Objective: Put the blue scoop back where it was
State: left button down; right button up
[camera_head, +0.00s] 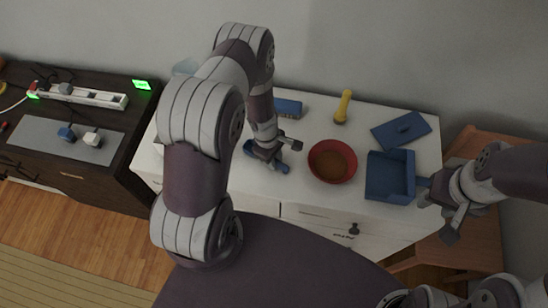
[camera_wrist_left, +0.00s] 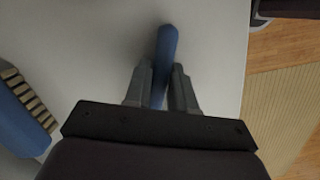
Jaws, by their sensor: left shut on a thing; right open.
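The blue scoop (camera_head: 281,168) is in my left gripper (camera_head: 275,155), low over the white cabinet top. Its ends stick out on either side of the jaws. In the left wrist view the blue handle (camera_wrist_left: 167,45) lies between the two fingers of my left gripper (camera_wrist_left: 160,75), which are shut on it. The scoop's full shape is hidden by the gripper, and I cannot tell whether it touches the surface. My right gripper (camera_head: 437,216) is open and empty, beside the handle end of a blue dustpan (camera_head: 388,178).
On the white cabinet (camera_head: 320,212) stand a red bowl (camera_head: 332,161) with brown contents, a yellow-handled item (camera_head: 343,106), a blue flat lid (camera_head: 402,131) and a blue brush (camera_head: 288,107). The brush bristles also show in the left wrist view (camera_wrist_left: 28,100). A dark cabinet (camera_head: 100,155) holds a power strip (camera_head: 90,96).

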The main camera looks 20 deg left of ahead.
pick_arm(q)
jog(key=shift+f, duration=0.15)
jog(key=c, duration=0.9)
grip_release()
jog(key=shift+c, duration=0.2)
